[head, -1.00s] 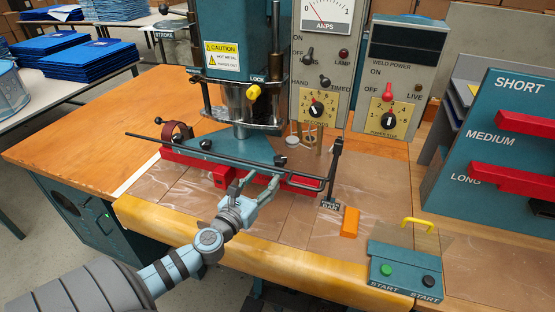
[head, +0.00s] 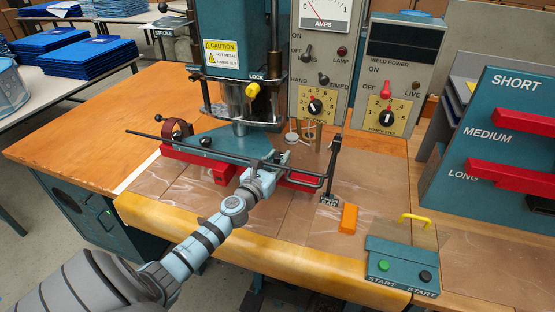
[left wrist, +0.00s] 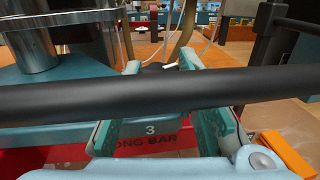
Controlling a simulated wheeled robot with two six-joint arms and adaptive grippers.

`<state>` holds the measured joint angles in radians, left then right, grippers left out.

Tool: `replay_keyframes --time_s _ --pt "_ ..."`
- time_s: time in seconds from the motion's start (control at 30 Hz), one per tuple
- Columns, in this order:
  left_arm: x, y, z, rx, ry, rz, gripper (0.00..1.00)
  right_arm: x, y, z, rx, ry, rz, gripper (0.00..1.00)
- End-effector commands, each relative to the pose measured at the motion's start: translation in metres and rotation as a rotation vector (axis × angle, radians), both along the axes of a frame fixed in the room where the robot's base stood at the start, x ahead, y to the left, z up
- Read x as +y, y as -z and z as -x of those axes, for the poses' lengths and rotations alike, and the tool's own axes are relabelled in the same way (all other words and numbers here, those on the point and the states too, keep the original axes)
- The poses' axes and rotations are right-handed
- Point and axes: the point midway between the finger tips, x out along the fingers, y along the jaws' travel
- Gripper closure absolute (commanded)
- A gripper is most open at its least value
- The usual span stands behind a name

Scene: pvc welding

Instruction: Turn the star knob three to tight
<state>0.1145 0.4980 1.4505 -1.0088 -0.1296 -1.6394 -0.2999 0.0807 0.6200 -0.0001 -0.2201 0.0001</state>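In the head view my left gripper (head: 271,160) covers the right end of the teal clamp plate (head: 222,145). Another black knob (head: 206,141) sits at the plate's left. My right gripper is out of view.
The thin dark rod (head: 165,137) runs across the clamp in front of the press. A black "BAR" post (head: 331,172) and an orange block (head: 348,218) stand to the right. The start-button box (head: 402,265) is at the front right.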

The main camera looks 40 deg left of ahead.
Motion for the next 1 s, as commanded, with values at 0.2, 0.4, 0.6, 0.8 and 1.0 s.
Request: replay_keyframes --time_s 0.2,0.4,0.6,0.8,1.0 --pt "0.000 0.000 0.000 0.000 0.006 0.000 0.99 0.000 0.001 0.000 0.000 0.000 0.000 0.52" --pt "0.002 0.001 0.000 -0.004 0.058 -0.003 0.99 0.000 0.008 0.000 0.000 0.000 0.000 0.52" --pt "0.003 0.004 -0.001 -0.004 0.174 -0.004 0.98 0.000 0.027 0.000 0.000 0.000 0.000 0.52" --pt "0.005 0.006 -0.001 -0.006 0.317 -0.005 0.98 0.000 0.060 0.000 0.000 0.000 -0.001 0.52" --pt "0.006 0.006 -0.002 -0.006 0.442 -0.003 0.98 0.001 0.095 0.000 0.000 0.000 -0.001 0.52"
